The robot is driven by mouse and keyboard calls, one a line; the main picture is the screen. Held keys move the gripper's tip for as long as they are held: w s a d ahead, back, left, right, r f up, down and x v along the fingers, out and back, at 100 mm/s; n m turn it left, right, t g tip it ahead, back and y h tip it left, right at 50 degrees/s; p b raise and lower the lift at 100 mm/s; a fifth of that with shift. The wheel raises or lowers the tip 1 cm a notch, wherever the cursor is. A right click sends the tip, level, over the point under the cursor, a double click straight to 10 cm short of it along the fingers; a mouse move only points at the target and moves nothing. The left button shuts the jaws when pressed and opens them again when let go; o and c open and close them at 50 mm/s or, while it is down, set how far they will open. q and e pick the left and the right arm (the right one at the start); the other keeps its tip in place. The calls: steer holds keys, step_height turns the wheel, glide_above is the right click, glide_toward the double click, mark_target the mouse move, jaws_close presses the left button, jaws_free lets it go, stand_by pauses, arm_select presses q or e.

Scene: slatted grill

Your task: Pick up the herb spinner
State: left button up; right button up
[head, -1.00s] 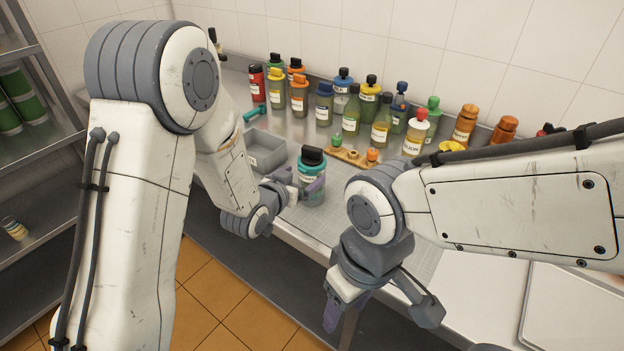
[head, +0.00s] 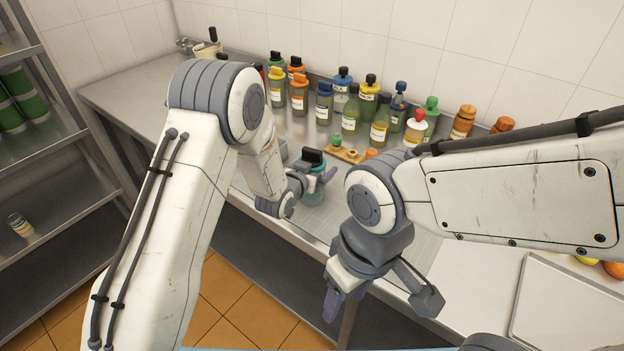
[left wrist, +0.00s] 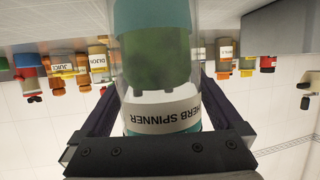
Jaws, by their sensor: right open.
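The herb spinner (head: 313,194) is a clear jar with a teal band and a black top, upright on the steel counter in the head view. In the left wrist view, which is upside down, its label reads HERB SPINNER and green matter shows inside the jar (left wrist: 158,65). My left gripper (head: 311,181) has its fingers on either side of the jar; in the left wrist view the fingers (left wrist: 160,105) lie close along both sides. Whether they press on it cannot be told. My right gripper (head: 378,300) is open and empty, in front of the counter edge.
Several sauce bottles (head: 350,115) stand in rows along the back wall. A wooden holder (head: 345,154) with small bottles is just behind the spinner. A grey bin is mostly hidden by my left arm. A white tray (head: 570,310) lies at right.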

arm_select(q)
steer(key=c, duration=1.5)
steer(key=shift+r, duration=0.1)
